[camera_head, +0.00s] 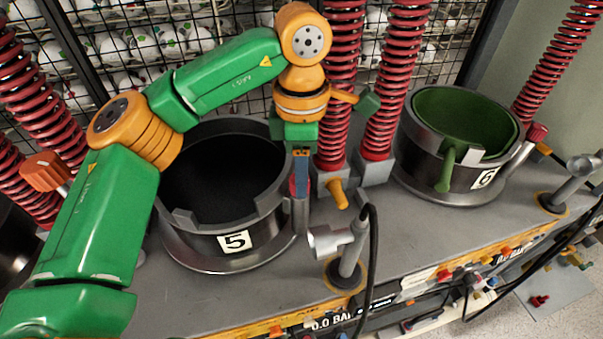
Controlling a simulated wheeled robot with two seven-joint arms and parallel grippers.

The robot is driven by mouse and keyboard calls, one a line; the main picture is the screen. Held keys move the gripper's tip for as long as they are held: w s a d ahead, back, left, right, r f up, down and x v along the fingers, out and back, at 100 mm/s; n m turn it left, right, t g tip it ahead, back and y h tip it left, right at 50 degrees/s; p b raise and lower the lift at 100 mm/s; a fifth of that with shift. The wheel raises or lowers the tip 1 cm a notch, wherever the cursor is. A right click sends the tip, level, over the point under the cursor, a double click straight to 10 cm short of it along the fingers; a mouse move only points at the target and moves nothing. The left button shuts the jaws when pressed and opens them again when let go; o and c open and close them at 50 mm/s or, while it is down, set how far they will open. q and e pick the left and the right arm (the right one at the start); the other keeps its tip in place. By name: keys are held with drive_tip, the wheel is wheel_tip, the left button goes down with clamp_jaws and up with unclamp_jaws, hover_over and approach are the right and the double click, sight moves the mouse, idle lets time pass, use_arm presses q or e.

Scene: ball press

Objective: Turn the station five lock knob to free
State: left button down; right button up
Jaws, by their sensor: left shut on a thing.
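A black ring-shaped pot (200,240) with a white label reading 5 stands left of centre on the grey bench. At its right rim is a small red knob (294,187) on a metal side rod, mostly hidden behind my gripper. My left gripper (303,184) comes down from above with slim blue-grey fingers, shut on this knob. The knob's exact angle cannot be told. My right gripper is not in view.
Red coil springs (343,80) stand behind the pots, before a wire mesh with white balls. A metal post (350,262) with a black cable (372,240) rises just right of my gripper. An orange-red knob (45,170) is at the left. Pressure labels line the front edge.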

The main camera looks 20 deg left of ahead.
use_arm(q)
drive_tip(key=n, duration=0.5)
drive_tip(key=shift+w+n+b, duration=0.1)
drive_tip(key=shift+n+b, duration=0.2)
drive_tip(key=shift+b, duration=0.05)
drive_tip(key=shift+r, duration=0.1)
idle(0.4)
drive_tip(key=shift+c, duration=2.3)
unclamp_jaws()
